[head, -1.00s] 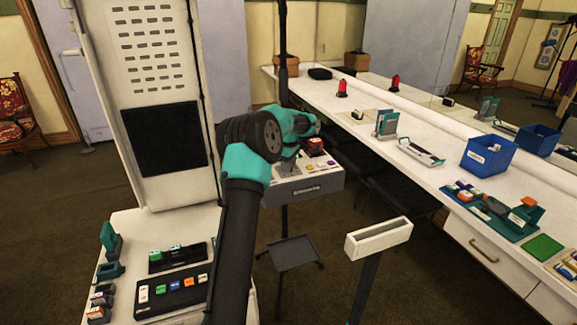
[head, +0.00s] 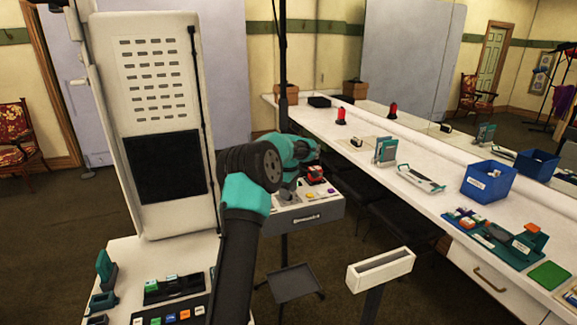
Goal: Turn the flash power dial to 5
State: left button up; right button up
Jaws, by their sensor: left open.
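A grey control box (head: 306,217) with a pale top panel stands on a pole in the middle of the head view. A red piece (head: 315,173) with a dark base sits toward the back of its panel, and small yellow and purple buttons lie along the front. My left gripper (head: 287,192) is open, pointing down over the left part of this panel. My arm and gripper cover that part, so I cannot make out the flash power dial or its setting. Whether the fingers touch anything is too small to tell. My right gripper is out of view.
A long white counter (head: 440,205) runs along the right with a blue bin (head: 487,180) and a teal organizer. A white slotted box (head: 380,270) on a post stands front right. A console with colored buttons (head: 170,312) is at lower left. A low grey tray (head: 292,283) stands below the box.

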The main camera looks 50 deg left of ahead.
pick_arm(q)
notch_tip(320, 180, up, 16)
dwell(0.5)
dwell(0.5)
notch_tip(320, 180, down, 15)
jog(key=shift+r, duration=0.15)
dwell(0.5)
jog(key=shift+r, duration=0.15)
notch_tip(320, 180, up, 15)
notch_tip(320, 180, down, 18)
jog(key=shift+f, duration=0.1)
jog(key=shift+m, duration=3.8)
jog(key=shift+r, duration=0.2)
